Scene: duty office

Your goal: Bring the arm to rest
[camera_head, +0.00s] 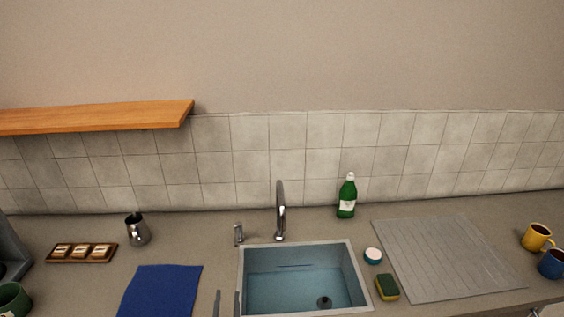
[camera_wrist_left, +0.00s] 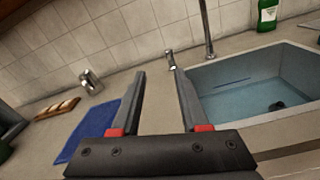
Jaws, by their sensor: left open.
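My left gripper (camera_head: 227,303) shows at the bottom edge of the head view as two grey fingertips, at the front left corner of the sink. In the left wrist view my left gripper (camera_wrist_left: 158,75) is open, its two dark fingers apart with nothing between them. It is over the counter, between the blue cloth (camera_wrist_left: 88,132) and the sink (camera_wrist_left: 262,118). The rest of the left arm is hidden below the head view. My right gripper is not in view.
The sink (camera_head: 241,265) holds water, with a tap (camera_head: 280,212) behind it. A blue cloth (camera_head: 162,290) lies left. A metal pitcher (camera_head: 138,232), green bottle (camera_head: 347,196), sponge (camera_head: 387,287), drainboard (camera_head: 440,255) and mugs (camera_head: 536,237) stand around. A wooden shelf (camera_head: 100,116) juts out upper left.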

